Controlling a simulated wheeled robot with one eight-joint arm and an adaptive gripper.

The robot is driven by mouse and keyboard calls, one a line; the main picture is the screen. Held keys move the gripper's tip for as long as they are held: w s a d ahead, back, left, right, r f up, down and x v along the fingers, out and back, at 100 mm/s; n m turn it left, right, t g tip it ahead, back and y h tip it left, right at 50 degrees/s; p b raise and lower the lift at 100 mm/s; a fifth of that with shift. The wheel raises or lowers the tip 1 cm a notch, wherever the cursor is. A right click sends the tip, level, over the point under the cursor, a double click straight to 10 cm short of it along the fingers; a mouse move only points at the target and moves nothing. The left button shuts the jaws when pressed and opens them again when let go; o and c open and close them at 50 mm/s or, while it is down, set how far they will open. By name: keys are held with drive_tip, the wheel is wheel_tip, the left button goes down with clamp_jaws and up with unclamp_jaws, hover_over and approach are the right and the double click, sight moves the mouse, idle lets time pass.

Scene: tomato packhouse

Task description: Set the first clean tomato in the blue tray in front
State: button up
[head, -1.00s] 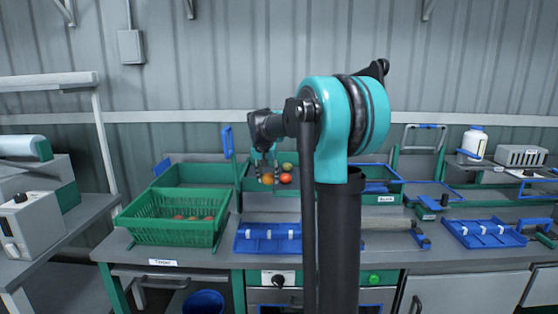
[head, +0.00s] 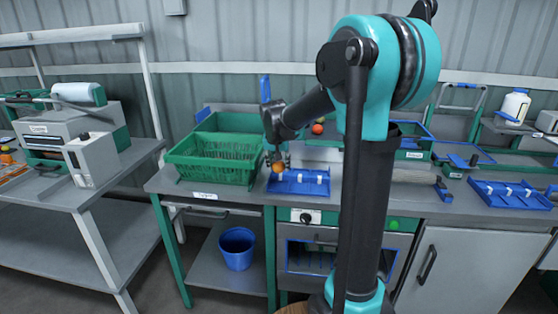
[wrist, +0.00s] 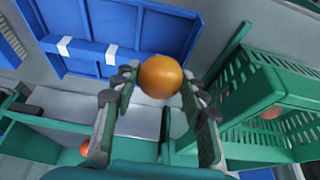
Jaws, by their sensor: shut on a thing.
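An orange tomato (head: 278,167) is held between the fingers of my gripper (head: 277,158). In the wrist view the tomato (wrist: 160,76) sits at the fingertips, one finger of my gripper (wrist: 158,88) on each side. A shallow blue tray (head: 298,182) with white clips lies on the bench at the front. The held tomato is above the tray's left end in the head view. The blue tray (wrist: 110,30) also shows at the top of the wrist view, apart from the tomato. Another blue tray (head: 511,194) lies farther right.
A green slatted crate (head: 212,158) stands left of the front tray, with reddish tomatoes seen through its wall in the wrist view. A red tomato (head: 317,129) shows behind my arm. A blue bucket (head: 236,248) stands on the lower shelf.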

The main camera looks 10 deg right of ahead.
drive_tip(key=shift+f, duration=2.35)
drive_tip(key=o, duration=0.9)
drive_tip(key=shift+c, duration=0.5)
drive_tip(key=shift+c, duration=1.3)
